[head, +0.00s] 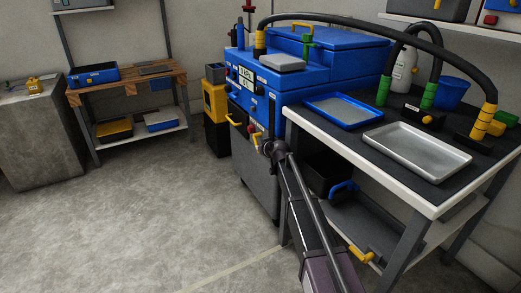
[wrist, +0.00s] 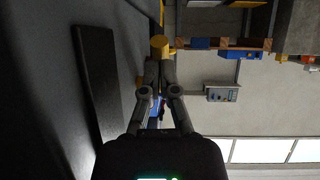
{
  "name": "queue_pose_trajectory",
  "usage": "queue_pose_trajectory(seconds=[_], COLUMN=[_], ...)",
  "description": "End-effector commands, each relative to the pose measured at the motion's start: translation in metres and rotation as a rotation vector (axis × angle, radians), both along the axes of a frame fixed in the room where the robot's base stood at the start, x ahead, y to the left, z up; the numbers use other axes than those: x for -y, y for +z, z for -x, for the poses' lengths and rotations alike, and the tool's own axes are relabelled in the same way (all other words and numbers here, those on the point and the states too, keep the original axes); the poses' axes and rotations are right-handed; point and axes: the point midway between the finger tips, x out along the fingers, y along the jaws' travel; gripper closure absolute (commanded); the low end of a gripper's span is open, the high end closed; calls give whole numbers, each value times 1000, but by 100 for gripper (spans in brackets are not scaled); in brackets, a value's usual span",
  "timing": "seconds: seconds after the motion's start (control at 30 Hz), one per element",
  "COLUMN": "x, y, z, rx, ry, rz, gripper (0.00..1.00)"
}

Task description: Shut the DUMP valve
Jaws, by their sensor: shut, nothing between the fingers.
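The blue machine (head: 285,85) stands in the middle of the head view, with a display and dark knobs on its front. A small yellow part (head: 255,138) and a red part (head: 250,128) sit low on that front. No DUMP label is readable, so I cannot tell for sure which part is the valve. My gripper (head: 265,147) is shut and empty at the machine's lower front, close to the yellow part. In the wrist view its fingertips (wrist: 160,62) point at a yellow piece (wrist: 159,46) just beyond them. Whether they touch is unclear.
A yellow handle (head: 235,121) juts from the machine's front, left of my gripper. The dark-topped bench (head: 350,150) stands right of my arm, with a blue-rimmed tray (head: 343,110) and a metal tray (head: 417,146). The concrete floor (head: 140,215) at left is clear.

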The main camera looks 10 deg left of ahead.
Motion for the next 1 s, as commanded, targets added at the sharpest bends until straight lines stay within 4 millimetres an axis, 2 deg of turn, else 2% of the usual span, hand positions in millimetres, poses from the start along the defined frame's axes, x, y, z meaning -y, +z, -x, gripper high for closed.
queue_pose_trajectory(seconds=[0.5, 1.0], x=[-17, -27], y=[-25, -33], z=[-11, -21], rx=[0, 0], ry=[9, 9], rz=[1, 1], gripper=[100, 100])
